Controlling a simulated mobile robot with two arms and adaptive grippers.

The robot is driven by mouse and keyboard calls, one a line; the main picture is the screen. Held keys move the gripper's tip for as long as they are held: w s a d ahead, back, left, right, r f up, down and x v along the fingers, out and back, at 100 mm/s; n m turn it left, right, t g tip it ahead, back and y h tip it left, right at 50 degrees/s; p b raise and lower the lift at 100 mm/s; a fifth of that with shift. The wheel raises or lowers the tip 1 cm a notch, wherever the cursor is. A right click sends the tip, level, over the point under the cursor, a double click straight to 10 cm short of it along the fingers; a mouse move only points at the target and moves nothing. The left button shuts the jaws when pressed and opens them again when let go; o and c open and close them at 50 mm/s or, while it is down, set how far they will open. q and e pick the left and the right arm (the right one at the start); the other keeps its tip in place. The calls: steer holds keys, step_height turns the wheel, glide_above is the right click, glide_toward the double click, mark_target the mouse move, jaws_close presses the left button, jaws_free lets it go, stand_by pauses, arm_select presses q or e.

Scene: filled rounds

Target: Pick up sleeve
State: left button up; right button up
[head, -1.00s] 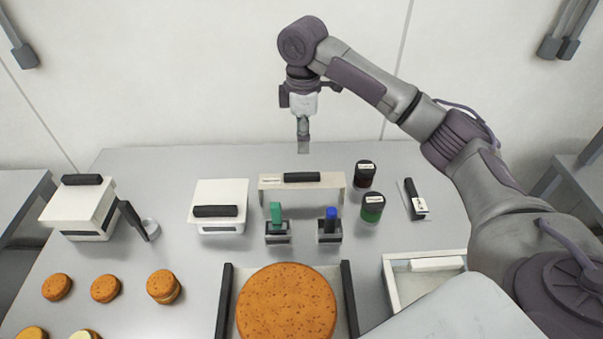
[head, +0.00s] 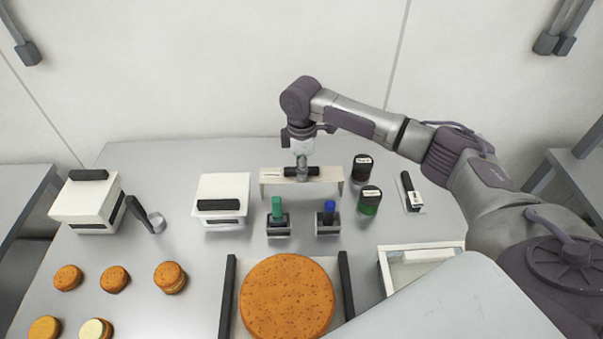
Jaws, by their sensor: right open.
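The sleeve appears to be the white, bridge-shaped piece (head: 272,178) standing upright at the back middle of the table, with a black bar handle on top. No label on it is readable. My right gripper (head: 302,174) points straight down at the middle of that handle, with its fingers over or around it. The gripper is open, and the fingers cover the handle's centre. I cannot tell whether they touch it. My left gripper is not in view.
A white box (head: 222,187) stands left of the sleeve. Green-handled (head: 277,209) and blue-handled (head: 329,210) tools stand in front. Dark jars (head: 369,203) stand close on the right. A large round cake layer (head: 287,297) sits in front.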

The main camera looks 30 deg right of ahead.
jaws_close()
steer(key=shift+r, duration=0.1)
